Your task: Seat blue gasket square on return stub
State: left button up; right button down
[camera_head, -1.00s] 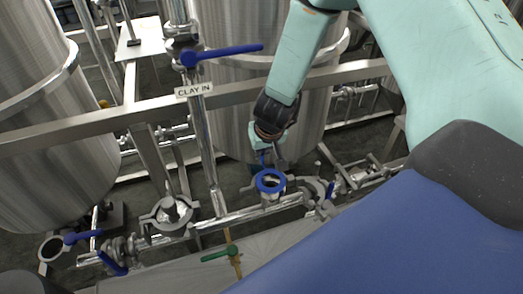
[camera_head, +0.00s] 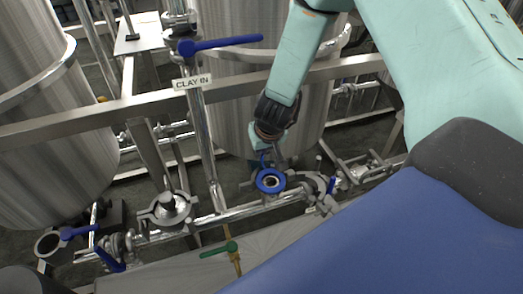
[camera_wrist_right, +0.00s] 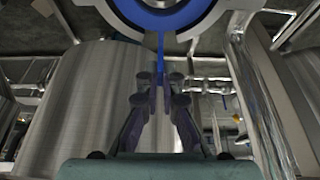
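The blue gasket (camera_head: 270,181) is a ring with a thin tab. In the head view it lies over the upright return stub (camera_head: 270,196) on the lower pipe. My right gripper (camera_head: 267,157) is just behind the ring. In the right wrist view, the fingers (camera_wrist_right: 160,80) are closed on the blue tab of the gasket (camera_wrist_right: 163,22). A pale metal rim (camera_wrist_right: 165,38) shows around the outside of the ring there. The ring looks about level and near the stub's top; I cannot tell whether it touches all round. My left gripper is not in view.
A clamped stub (camera_head: 170,209) stands to the left on the same pipe. A blue-handled valve (camera_head: 331,185) is close on the right. The CLAY IN pipe (camera_head: 205,140) with its long blue handle (camera_head: 220,45) rises at left. A steel rail (camera_head: 90,117) crosses behind.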

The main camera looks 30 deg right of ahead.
aim_at(266, 171)
jog(key=shift+f, duration=0.35)
jog(key=c, duration=1.4)
grip_release()
jog(key=shift+c, duration=0.2)
jog(key=shift+r, duration=0.15)
jog(key=v, duration=1.2)
jog(key=shift+s, duration=0.15)
